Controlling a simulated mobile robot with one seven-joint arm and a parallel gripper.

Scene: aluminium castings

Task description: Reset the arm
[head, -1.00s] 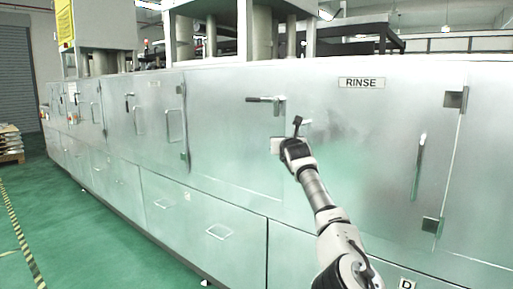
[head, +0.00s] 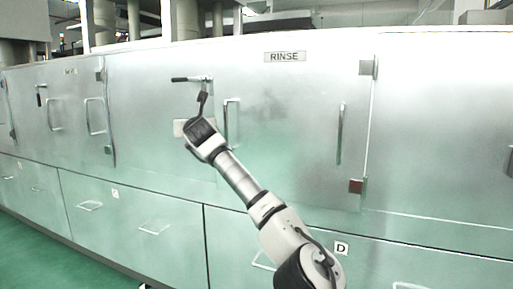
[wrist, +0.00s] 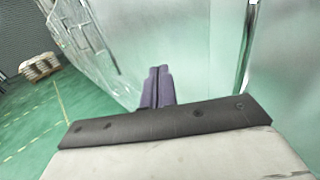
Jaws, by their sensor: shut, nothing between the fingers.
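My arm reaches up and to the left from the lower right of the head view. My gripper (head: 203,98) is at its end, in front of the metal cabinet doors just below a dark lever latch (head: 190,79). Its gap to the door cannot be told. In the wrist view the two dark fingers (wrist: 158,72) lie side by side, shut and with nothing between them.
A long silver machine (head: 285,110) with a RINSE sign (head: 285,57) fills the head view. Bar handles (head: 340,133) and hinges stick out from its doors. Green floor shows at lower left; the wrist view shows a loaded pallet (wrist: 39,67) far off.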

